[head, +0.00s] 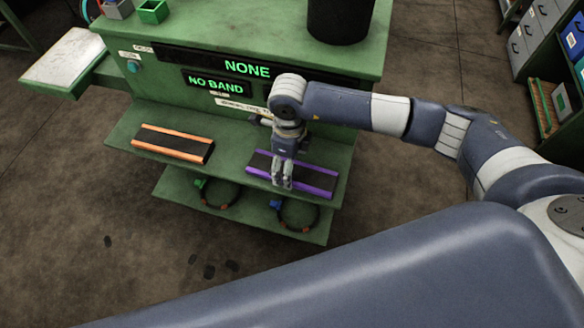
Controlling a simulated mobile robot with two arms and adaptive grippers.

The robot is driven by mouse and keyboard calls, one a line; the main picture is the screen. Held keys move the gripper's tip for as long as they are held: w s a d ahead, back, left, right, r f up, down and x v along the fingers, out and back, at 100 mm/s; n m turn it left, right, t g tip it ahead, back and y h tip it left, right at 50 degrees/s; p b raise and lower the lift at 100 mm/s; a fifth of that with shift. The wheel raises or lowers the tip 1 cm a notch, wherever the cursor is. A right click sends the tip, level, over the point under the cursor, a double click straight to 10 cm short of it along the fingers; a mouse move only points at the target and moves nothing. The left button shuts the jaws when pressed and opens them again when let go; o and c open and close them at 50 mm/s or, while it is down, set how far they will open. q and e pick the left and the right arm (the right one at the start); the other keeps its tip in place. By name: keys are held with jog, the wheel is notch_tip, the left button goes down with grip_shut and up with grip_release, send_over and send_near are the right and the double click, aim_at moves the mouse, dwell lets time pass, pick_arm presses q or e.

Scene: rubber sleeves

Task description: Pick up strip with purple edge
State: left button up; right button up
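The strip with purple edge (318,182) is a dark flat strip with purple long sides. It lies on the right part of the green machine's shelf in the head view. My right gripper (282,187) points down over the middle of this strip, with its fingertips at or just above it. The fingers look close together and hide part of the strip. I cannot tell whether they touch or grip it. My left gripper is not in view.
A strip with orange edges (172,143) lies on the shelf's left part. Two dark bands (298,214) sit on the lower shelf. The display (247,70) reads NONE and NO BAND. A black cylinder (340,18) stands on top. A pale plate (64,58) is at left.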

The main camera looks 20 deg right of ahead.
jog(key=shift+f, duration=1.1)
jog(key=c, duration=1.2)
jog(key=shift+o, duration=0.2)
jog(key=shift+r, duration=0.2)
